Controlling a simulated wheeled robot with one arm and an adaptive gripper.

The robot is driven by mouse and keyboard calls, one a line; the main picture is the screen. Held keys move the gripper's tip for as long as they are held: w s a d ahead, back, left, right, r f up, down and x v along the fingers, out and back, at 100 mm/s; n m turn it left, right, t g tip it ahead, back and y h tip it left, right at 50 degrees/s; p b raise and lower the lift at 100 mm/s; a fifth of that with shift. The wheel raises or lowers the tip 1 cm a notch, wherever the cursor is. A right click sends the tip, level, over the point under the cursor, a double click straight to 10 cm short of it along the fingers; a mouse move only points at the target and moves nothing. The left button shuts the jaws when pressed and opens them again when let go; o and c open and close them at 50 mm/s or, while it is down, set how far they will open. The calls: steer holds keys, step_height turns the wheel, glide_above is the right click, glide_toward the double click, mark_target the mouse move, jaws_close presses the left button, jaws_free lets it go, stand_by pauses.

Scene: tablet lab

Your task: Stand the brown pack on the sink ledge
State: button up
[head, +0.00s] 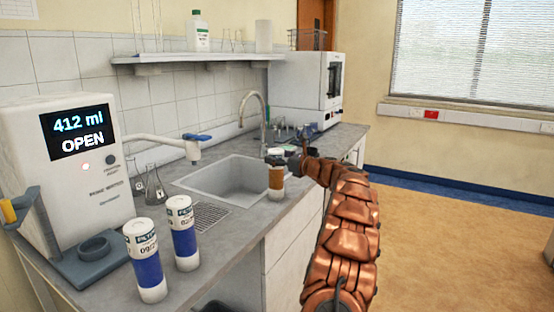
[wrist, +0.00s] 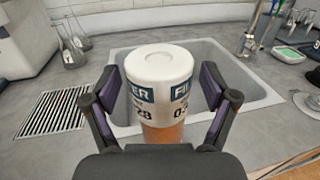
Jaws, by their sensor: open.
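The brown pack (head: 276,179) is an upright cylinder with a white top, a dark printed label and a brown lower body. In the head view it stands at the front edge of the sink (head: 222,184), on the counter strip there. In the wrist view the pack (wrist: 160,72) fills the space between my fingers, with the sink basin behind it. My gripper (wrist: 161,88) is open, one finger on each side of the pack, with gaps showing. In the head view my gripper (head: 287,158) is at the pack's upper part. The pack's base is hidden in the wrist view.
Two blue-and-white filter packs (head: 148,262) stand at the near left beside a dispenser (head: 75,165) reading 412 ml OPEN. Glass flasks (head: 154,186), a drain grille (head: 207,216) and a tap (head: 258,108) are around the sink. A white appliance (head: 300,88) stands behind.

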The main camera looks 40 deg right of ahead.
steer(key=s+d+b, duration=0.1)
steer(key=s, duration=1.1)
